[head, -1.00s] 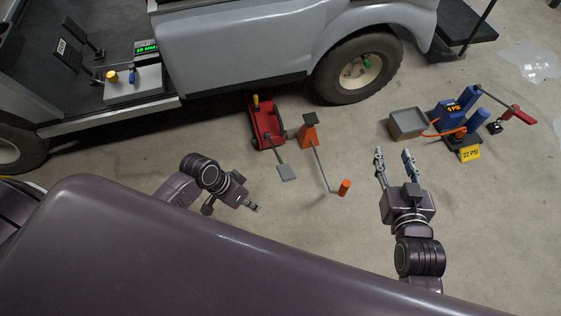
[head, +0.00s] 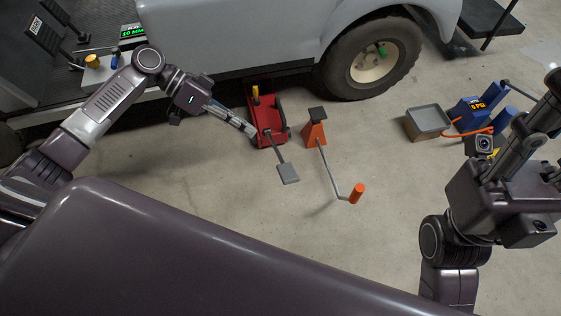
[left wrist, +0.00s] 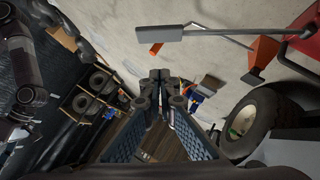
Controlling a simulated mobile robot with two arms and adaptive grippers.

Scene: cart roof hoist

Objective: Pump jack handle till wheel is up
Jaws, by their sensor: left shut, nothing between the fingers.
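The red jack (head: 264,141) stands on the floor beside the cart. Its grey bar ends in a flat grey plate (head: 288,173), which also shows in the left wrist view (left wrist: 183,34). The cart's wheel (head: 372,62) is behind it to the right; I cannot tell its gap from the floor. My left gripper (head: 253,133) is shut and empty, its tips close to the jack's left side; contact is unclear. Its fingers meet in the left wrist view (left wrist: 160,98). My right gripper (head: 520,125) is at the right edge, its fingers overlapping the view of the blue device.
An orange stand (head: 314,131) with a bent rod and orange grip (head: 357,193) is right of the jack. A grey tray (head: 428,122) and blue pump device (head: 468,111) stand farther right. The cart body (head: 250,40) bounds the far side. Floor between is clear.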

